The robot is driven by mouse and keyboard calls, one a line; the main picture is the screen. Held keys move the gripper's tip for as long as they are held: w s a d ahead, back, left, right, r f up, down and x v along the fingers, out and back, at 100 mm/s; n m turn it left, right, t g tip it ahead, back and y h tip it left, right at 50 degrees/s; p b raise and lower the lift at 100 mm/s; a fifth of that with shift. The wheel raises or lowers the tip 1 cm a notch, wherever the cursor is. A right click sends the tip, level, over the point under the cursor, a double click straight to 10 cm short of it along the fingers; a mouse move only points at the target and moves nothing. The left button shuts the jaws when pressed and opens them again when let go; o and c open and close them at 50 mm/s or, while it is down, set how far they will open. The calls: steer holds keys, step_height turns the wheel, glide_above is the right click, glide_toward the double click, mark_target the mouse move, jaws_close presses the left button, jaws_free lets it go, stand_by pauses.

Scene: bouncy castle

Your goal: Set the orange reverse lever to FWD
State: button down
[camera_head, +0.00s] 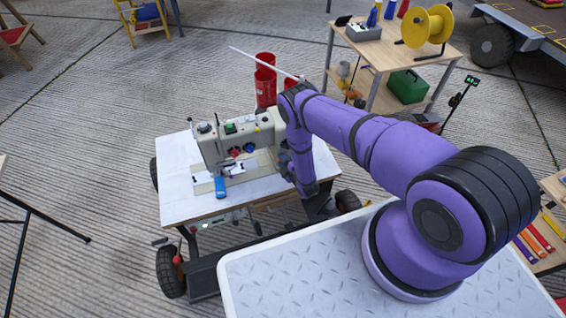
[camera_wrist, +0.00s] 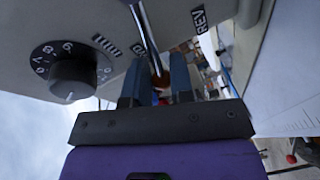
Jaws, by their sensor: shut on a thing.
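The reverse lever (camera_wrist: 146,32) shows in the wrist view as a thin metal rod ending in an orange-red knob (camera_wrist: 160,83). My gripper (camera_wrist: 156,78) has its two blue fingers on either side of the knob and is shut on it. A REV label (camera_wrist: 200,18) is on the machine's face to the right of the rod. Another label left of the rod is partly covered and I cannot read it. In the head view the beige sewing machine (camera_head: 212,145) stands on a white-topped wheeled cart; my arm hides the lever and fingers there.
A black numbered dial (camera_wrist: 72,75) sits left of my fingers. A blue item (camera_head: 220,187) lies at the cart top's (camera_head: 178,205) front. Red cylinders (camera_head: 265,80) stand behind the cart. A wooden table (camera_head: 440,62) with a yellow reel (camera_head: 428,25) is at the back right.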

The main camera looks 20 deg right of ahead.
stand_by(0.4)
steer(key=c, duration=1)
jaws_free()
steer(key=shift+s, duration=0.1)
steer(key=v, duration=1)
steer(key=shift+s+d+r, duration=0.1)
steer(key=shift+s+r, duration=0.1)
steer(key=shift+s, duration=0.15)
